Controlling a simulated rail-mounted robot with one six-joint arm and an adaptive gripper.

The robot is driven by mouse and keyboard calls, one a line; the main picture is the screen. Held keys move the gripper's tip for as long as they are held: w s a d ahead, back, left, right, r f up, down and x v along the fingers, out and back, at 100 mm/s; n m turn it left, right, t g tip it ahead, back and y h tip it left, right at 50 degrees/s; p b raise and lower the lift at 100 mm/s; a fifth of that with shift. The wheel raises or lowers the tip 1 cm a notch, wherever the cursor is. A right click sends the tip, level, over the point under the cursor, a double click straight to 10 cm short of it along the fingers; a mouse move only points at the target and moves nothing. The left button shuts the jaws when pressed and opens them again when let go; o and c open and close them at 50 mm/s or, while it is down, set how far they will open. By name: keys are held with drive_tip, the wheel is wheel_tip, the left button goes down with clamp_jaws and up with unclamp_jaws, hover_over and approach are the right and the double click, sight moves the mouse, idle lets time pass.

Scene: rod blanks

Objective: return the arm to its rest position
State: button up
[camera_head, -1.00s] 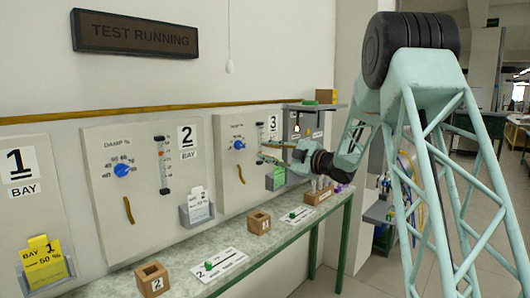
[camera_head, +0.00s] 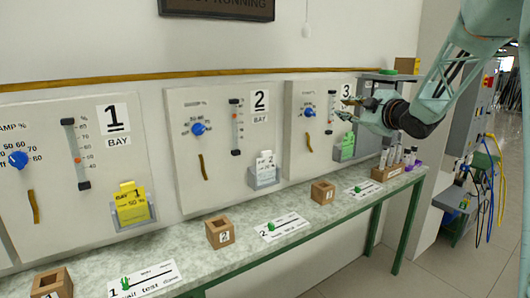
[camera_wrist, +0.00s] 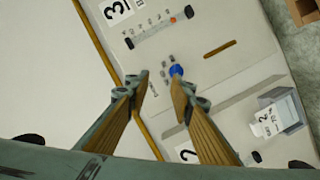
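My gripper (camera_head: 348,108) is at the end of my pale green arm, in front of the bay 3 panel (camera_head: 318,140) in the head view. In the wrist view my gripper (camera_wrist: 159,78) has its two fingers apart, with nothing between the tips. The blue knob (camera_wrist: 177,71) of a panel shows just beyond the right fingertip. I cannot tell how far the tips are from the panel.
A long bench (camera_head: 190,258) runs below the panels. Wooden blocks with holes (camera_head: 220,231), white numbered cards (camera_head: 284,228) and a rack of vials (camera_head: 388,173) stand on it. Cables (camera_head: 488,185) hang at the right. The floor (camera_head: 385,265) before the bench is clear.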

drive_tip(key=s+d+r+m+g+h, duration=0.15)
drive_tip(key=s+m+h, duration=0.3)
drive_tip(key=s, duration=0.85)
drive_tip(key=s+m+g+h, duration=0.3)
drive_tip(key=s+m, duration=0.2)
drive_tip(key=s, duration=0.8)
drive_tip(key=s+a+f+m+g, duration=0.1)
drive_tip(key=s+f, duration=0.4)
drive_tip(key=s, duration=1)
drive_tip(key=s+a+f+m+g+y, duration=0.1)
drive_tip(key=s+a+f+g, duration=0.3)
drive_tip(key=s, duration=1.2)
drive_tip(key=s+a+f+m+g+y, duration=0.1)
drive_tip(key=s+a+f, duration=0.4)
drive_tip(key=s, duration=1)
drive_tip(key=shift+s+a+f+m+g, duration=0.25)
drive_tip(key=shift+m+g, duration=0.4)
drive_tip(key=shift+m, duration=0.5)
drive_tip(key=shift+w, duration=0.1)
